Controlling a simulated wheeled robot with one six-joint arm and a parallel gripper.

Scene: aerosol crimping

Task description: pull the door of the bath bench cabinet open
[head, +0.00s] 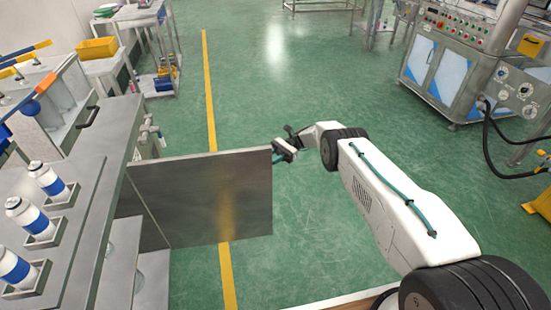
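The bath bench cabinet stands along the left side, with a steel top (88,212). Its grey metal door (215,200) stands swung out from the cabinet front, about square to it, over the green floor. My gripper (284,147) is at the upper free edge of the door, at the end of my white arm reaching in from the right. Its fingers are small and partly hidden by the door edge. I cannot tell whether they are closed on the door or its handle. The handle does not show.
Several blue-and-white cans (48,180) stand in square holders on the bench top. A shelf unit with a yellow bin (97,47) is at the back left. A steel control machine (440,70) with black hoses is at the right. The middle floor is clear.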

